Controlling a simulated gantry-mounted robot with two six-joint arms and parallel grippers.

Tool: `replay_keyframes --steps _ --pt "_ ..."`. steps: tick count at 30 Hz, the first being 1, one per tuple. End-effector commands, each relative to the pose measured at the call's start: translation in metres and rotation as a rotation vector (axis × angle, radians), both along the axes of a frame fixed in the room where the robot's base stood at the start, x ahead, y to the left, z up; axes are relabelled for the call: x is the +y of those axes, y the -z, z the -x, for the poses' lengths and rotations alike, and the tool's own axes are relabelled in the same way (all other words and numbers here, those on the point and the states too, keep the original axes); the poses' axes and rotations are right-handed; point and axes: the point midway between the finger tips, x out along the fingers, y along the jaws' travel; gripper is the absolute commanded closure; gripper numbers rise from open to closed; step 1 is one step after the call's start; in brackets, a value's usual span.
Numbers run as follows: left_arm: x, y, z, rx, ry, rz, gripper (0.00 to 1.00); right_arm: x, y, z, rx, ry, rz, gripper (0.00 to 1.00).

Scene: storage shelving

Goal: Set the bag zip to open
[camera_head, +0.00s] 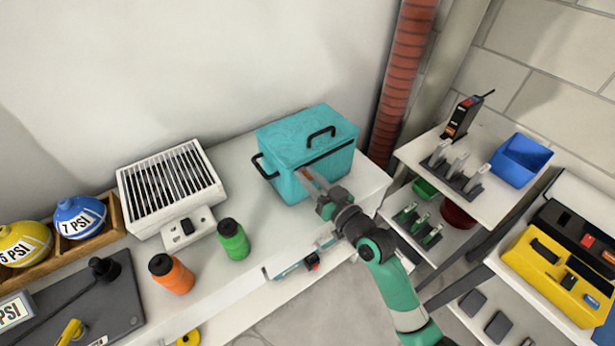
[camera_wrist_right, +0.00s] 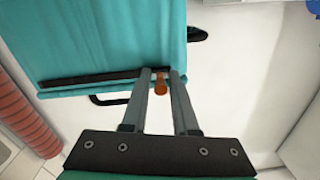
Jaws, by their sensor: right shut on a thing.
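The teal bag (camera_head: 290,142) stands on the white shelf, with a black handle on its lid and another on its left side. It fills the top of the right wrist view (camera_wrist_right: 115,35). A dark zip line (camera_head: 328,157) runs along its front below the lid. My right gripper (camera_head: 308,178) is at the left part of this front. In the right wrist view its fingers (camera_wrist_right: 160,74) are close around the small orange zip pull (camera_wrist_right: 160,88), with the black zip strip (camera_wrist_right: 100,78) beside them. The fingers partly hide the zip. My left gripper is not in view.
A white vented heater (camera_head: 170,185), a green bottle (camera_head: 233,242) and an orange bottle (camera_head: 172,276) stand to the left on the shelf. A red ribbed pipe (camera_head: 402,75) rises right of the bag. A side shelf holds a blue bin (camera_head: 520,160).

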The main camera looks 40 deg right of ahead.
Motion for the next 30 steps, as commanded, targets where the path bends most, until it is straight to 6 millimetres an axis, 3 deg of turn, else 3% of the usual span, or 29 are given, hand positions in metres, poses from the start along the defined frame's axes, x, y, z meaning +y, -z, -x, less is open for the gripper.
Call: replay_keyframes --steps 4,5,8,16,20,30 --pt "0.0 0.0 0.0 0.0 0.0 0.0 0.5 0.0 0.0 0.0 0.001 0.0 0.0 1.0" --pt "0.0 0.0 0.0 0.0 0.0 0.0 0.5 0.0 0.0 0.0 0.001 0.0 0.0 0.71" --pt "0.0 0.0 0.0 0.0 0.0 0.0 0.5 0.0 0.0 0.0 0.001 0.0 0.0 0.55" --pt "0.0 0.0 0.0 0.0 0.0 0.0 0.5 0.0 0.0 0.001 0.001 0.001 0.0 0.55" --pt "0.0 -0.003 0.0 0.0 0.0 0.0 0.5 0.001 0.001 0.011 0.002 0.002 0.001 0.55" --pt "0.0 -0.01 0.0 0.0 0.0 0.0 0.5 0.01 0.001 0.087 0.004 0.002 0.0 0.55"
